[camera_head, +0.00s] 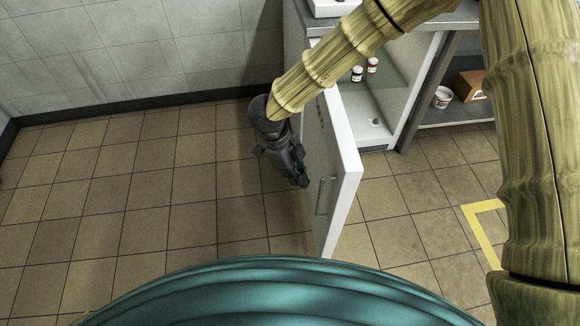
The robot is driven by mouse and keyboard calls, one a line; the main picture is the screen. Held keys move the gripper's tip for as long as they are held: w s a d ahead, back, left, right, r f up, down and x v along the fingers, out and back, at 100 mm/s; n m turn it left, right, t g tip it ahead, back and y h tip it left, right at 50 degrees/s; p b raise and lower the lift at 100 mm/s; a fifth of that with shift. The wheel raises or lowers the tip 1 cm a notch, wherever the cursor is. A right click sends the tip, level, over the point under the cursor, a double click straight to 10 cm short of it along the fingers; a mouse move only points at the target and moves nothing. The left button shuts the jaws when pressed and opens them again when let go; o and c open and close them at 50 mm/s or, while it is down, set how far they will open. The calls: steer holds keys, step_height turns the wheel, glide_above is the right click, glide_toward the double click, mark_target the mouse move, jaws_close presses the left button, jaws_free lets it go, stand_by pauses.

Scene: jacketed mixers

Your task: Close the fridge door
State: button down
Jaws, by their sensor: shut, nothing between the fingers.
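The fridge door (345,172) is white and stands wide open, swung out toward me, with a metal handle (325,195) on its left face. The fridge (410,75) is white and open behind it, with small bottles inside. My gripper (303,181) is shut and empty, pointing down on the left, outer side of the door, close to the handle. I cannot tell whether it touches the door. My forearm hides part of the door's upper edge and the fridge front.
A metal shelf (455,113) right of the fridge holds a white tub (442,97) and a brown box (470,85). Tiled floor left of the door is clear up to the grey wall (120,50). Yellow tape (480,235) marks the floor at right.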

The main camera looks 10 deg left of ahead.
steer(key=d, duration=0.2)
steer(key=shift+s+d, duration=0.35)
steer(key=shift+s, duration=0.05)
steer(key=shift+r, duration=0.1)
